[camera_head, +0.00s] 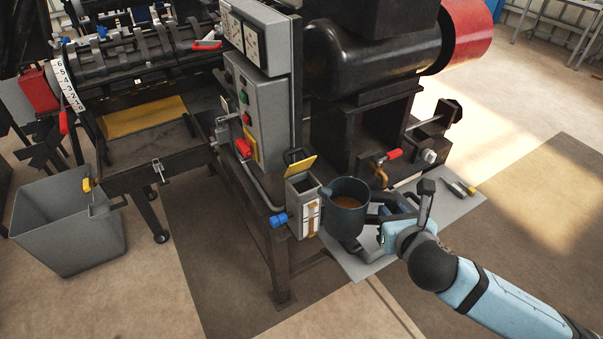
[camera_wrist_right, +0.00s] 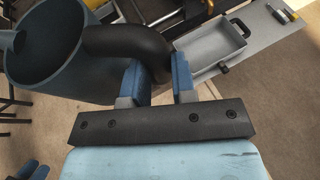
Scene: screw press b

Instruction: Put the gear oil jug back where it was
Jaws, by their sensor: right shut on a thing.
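The gear oil jug (camera_head: 343,217) is a dark blue-grey open-topped vessel with brown oil visible inside. It is roughly upright, just right of the grey oil box (camera_head: 303,219) with its raised yellow lid (camera_head: 299,166). My right gripper (camera_head: 385,227) is shut on the jug's handle. In the right wrist view, the jug (camera_wrist_right: 50,55) fills the upper left, and its black curved handle (camera_wrist_right: 120,42) runs between the blue fingers (camera_wrist_right: 157,82). The jug's underside is hidden, so I cannot tell its exact height.
A grey plate (camera_head: 462,205) lies beneath and right of the jug. A shallow grey tray (camera_wrist_right: 208,50) and a small yellow-ended item (camera_wrist_right: 279,11) are on it. The control cabinet (camera_head: 262,125) and dark machine (camera_head: 372,60) stand behind. A grey bin (camera_head: 68,225) stands left.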

